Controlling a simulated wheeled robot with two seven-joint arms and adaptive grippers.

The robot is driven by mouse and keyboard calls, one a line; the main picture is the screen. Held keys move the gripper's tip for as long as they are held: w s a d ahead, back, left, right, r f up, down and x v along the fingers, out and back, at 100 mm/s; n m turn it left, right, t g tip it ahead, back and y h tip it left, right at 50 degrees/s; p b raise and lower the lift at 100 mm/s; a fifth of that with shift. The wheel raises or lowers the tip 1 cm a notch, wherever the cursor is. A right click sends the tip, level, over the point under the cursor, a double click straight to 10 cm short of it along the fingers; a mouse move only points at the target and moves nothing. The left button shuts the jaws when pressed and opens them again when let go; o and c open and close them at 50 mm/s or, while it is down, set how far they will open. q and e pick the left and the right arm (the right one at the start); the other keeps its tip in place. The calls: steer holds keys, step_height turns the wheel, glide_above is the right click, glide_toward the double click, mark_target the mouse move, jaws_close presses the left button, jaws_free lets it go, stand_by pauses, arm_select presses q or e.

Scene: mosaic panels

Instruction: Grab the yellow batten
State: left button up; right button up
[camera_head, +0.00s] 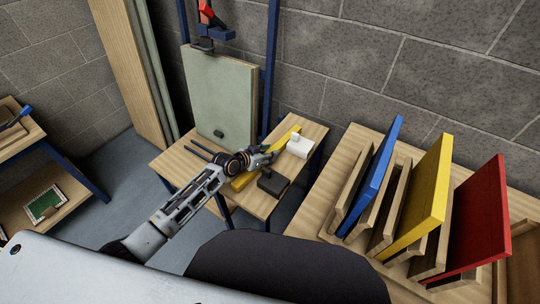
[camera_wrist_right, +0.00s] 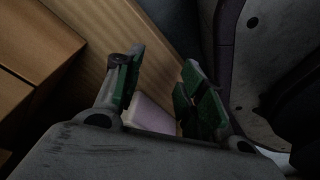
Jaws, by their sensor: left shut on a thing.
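The yellow batten (camera_head: 284,138) lies diagonally above the small wooden table in the head view. Its near end shows at the lower left of my gripper. My left gripper (camera_head: 265,155) reaches in from the left and is shut on the batten near its middle, hiding that part. I cannot tell whether the batten touches the tabletop. My right gripper (camera_wrist_right: 162,75) shows in the right wrist view with its green-padded fingers apart. A pale pinkish block (camera_wrist_right: 150,113) shows between or behind the fingers; it does not appear gripped.
On the small table (camera_head: 177,163) are a white block (camera_head: 299,147), a black block (camera_head: 273,182) and dark rods (camera_head: 198,149). A grey-green panel (camera_head: 218,92) stands behind. At right, a rack holds blue (camera_head: 375,170), yellow (camera_head: 425,195) and red (camera_head: 478,225) panels. A shelf with a green-faced item (camera_head: 45,205) stands left.

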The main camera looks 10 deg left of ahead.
arm_select(q)
steer(key=c, duration=0.3)
arm_select(e)
steer(key=shift+w+d, duration=0.15)
steer(key=shift+w, duration=0.25)
arm_select(q)
steer(key=shift+r, duration=0.1)
steer(key=shift+r, duration=0.5)
arm_select(e)
steer(key=shift+s+r, duration=0.1)
steer(key=shift+s, duration=0.25)
arm_select(q)
step_height(320, 180, up, 8)
steer(key=shift+f+p, duration=0.15)
steer(key=shift+p, duration=0.65)
steer(key=shift+r, duration=0.6)
arm_select(e)
steer(key=s+d, duration=0.1)
steer(key=s+f, duration=0.1)
steer(key=s, duration=0.1)
steer(key=shift+d, duration=0.35)
steer(key=shift+s, duration=0.25)
